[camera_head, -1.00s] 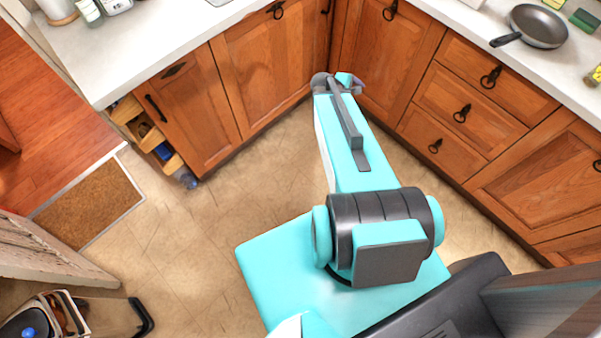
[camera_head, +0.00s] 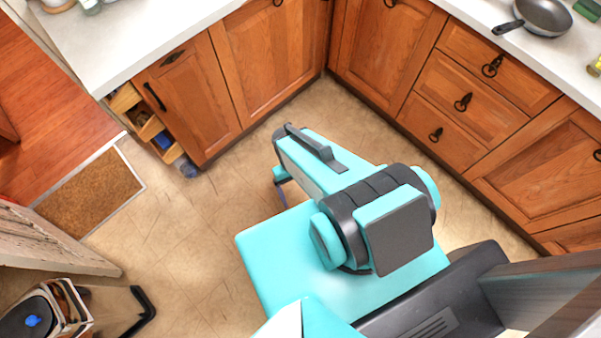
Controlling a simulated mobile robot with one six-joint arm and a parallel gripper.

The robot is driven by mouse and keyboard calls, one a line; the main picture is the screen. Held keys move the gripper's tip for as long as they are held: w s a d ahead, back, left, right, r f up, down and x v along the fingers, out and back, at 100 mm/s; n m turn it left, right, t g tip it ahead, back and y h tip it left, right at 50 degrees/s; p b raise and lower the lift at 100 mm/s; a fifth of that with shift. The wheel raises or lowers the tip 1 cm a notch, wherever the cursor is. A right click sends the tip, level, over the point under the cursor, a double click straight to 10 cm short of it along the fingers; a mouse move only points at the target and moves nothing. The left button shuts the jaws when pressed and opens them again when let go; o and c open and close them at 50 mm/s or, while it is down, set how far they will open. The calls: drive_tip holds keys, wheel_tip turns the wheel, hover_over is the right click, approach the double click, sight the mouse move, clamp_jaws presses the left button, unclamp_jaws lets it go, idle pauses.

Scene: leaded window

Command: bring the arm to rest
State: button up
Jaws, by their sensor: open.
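My teal and dark grey arm is folded over my own base in the lower middle of the head view. Its upper link points up and to the left, over open floor. A small teal and grey part of the arm shows under the link's far end. My gripper's fingertips cannot be made out; the arm hides them. No held object is visible.
Wooden cabinets (camera_head: 275,65) and drawers (camera_head: 465,100) line the corner under white counters. A frying pan (camera_head: 541,17) sits on the right counter. An open-sided bin unit (camera_head: 145,122) and a brown mat (camera_head: 90,190) are left. Tiled floor (camera_head: 185,255) is clear left of me.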

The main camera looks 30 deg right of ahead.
drive_tip(key=shift+f+b, duration=0.75)
drive_tip(key=shift+b, duration=0.05)
idle(0.9)
